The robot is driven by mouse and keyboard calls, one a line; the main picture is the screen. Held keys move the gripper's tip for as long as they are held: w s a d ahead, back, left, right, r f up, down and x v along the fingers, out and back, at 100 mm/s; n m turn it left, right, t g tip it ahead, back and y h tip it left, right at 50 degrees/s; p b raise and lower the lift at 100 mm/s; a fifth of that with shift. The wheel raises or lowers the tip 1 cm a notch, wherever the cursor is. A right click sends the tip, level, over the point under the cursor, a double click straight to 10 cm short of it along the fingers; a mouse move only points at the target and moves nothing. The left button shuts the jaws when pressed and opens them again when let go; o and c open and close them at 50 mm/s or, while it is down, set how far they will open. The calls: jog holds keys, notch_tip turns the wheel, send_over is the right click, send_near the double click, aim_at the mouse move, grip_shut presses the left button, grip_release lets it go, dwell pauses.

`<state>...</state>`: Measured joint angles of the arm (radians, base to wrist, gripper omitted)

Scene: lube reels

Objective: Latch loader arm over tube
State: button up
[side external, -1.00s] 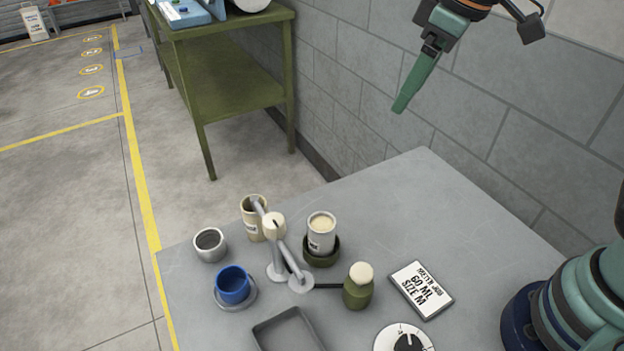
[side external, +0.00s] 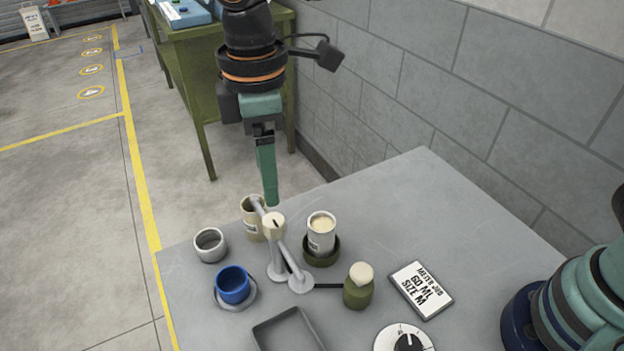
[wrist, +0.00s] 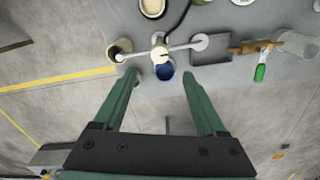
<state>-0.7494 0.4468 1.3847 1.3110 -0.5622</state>
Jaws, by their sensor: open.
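The loader arm (side external: 285,256) is a grey bar with a cream knob (side external: 274,226). It stretches from a round grey foot toward a beige tube (side external: 251,226), and its far end lies at that tube's top; whether it touches is unclear. Another, cream-white tube (side external: 320,236) stands upright in a dark olive holder (side external: 321,253). My gripper (side external: 270,202) points down just above the loader arm's far end, apart from it. In the wrist view my gripper (wrist: 159,74) is open and empty, with the arm's knob (wrist: 160,52) beyond the fingertips.
A blue cup (side external: 233,284) on a grey saucer and a grey cup (side external: 210,245) stand left of the arm. An olive bottle (side external: 358,290), a label card (side external: 421,289), a dial (side external: 404,341) and a grey tray (side external: 288,332) lie nearer. The table's back right is clear.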

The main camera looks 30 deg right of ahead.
aim_at(273, 220)
notch_tip(273, 220, down, 10)
jog(key=shift+r, duration=0.15)
dwell(0.3)
grip_shut()
jog(key=shift+r, duration=0.1)
dwell(1.2)
